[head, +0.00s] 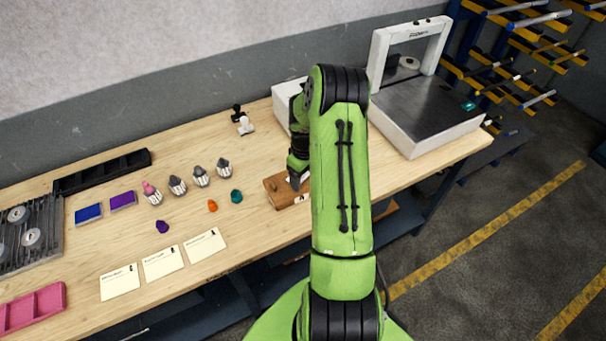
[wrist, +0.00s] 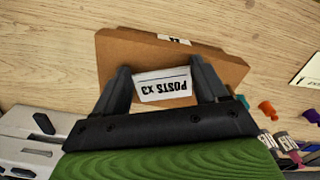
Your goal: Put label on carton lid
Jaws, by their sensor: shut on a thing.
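The label is a small white piece printed "POSTS X3" (wrist: 163,85), seen upside down in the wrist view. It sits between the two fingers of my gripper (wrist: 162,84), which is shut on it. The brown carton (wrist: 125,48) lies right under the label and fingers; whether the label touches its lid I cannot tell. A small white marked patch (wrist: 174,40) shows at the carton's edge. In the head view the carton (head: 277,188) lies on the bench, and my gripper (head: 297,178) is over it, partly hidden by my arm.
The wooden bench (head: 130,210) holds several pale cards (head: 162,262), several grey-tipped pieces (head: 201,176) and small coloured pieces (head: 236,196) left of the carton. A white box (head: 284,98) and a wrapping machine (head: 430,112) stand behind and right. Bare wood surrounds the carton's near left.

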